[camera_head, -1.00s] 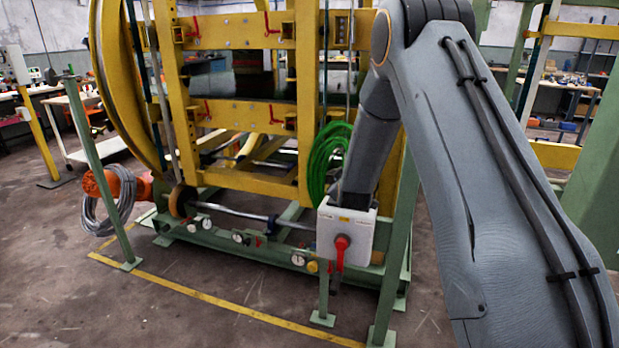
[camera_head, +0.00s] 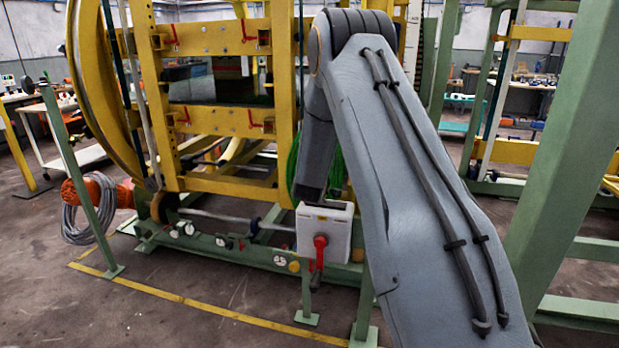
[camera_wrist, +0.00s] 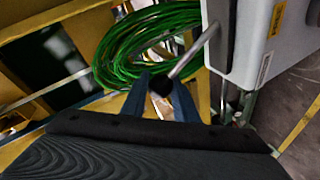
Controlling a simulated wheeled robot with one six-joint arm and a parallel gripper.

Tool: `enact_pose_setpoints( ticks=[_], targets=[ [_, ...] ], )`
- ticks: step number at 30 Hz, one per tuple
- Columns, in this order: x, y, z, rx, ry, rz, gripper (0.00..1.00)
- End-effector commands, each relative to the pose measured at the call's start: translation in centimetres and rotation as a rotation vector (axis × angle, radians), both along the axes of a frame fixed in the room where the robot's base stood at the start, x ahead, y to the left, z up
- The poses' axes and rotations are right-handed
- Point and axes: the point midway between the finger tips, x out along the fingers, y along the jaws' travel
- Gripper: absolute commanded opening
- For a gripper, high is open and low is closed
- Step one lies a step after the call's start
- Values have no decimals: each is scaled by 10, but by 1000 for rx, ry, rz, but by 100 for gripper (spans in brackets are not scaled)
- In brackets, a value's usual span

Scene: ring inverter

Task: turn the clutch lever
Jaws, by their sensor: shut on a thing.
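In the wrist view, my gripper (camera_wrist: 161,88) has its two blue fingers on either side of a dark round knob (camera_wrist: 161,83). The knob ends a bare metal rod, the lever (camera_wrist: 192,53), that runs up and right to the side of the white box (camera_wrist: 257,35). My gripper is shut on the lever at this knob. In the head view, the white box (camera_head: 324,231) stands on a green post, with a red handle (camera_head: 320,249) on its front. There my gripper and the lever are hidden behind the box and my arm.
Coiled green hose (camera_wrist: 140,48) hangs just beyond the fingers. The large yellow frame (camera_head: 215,120) stands behind the box. A green column (camera_head: 560,130) rises at the right. Open floor with a yellow line (camera_head: 200,304) lies in front.

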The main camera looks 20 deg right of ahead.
Motion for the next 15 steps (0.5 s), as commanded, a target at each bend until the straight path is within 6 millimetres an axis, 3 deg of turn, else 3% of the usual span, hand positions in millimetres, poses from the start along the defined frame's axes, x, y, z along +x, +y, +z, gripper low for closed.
enact_pose_setpoints(
  ticks=[2, 3, 6, 15],
  targets=[
    [0, 1, -2, 0, 3, 2, 0],
    [0, 2, -2, 0, 2, 3, 32],
    [0, 2, -1, 0, 2, 3, 46],
    [-1, 3, 0, 0, 1, 3, 46]
  ],
)
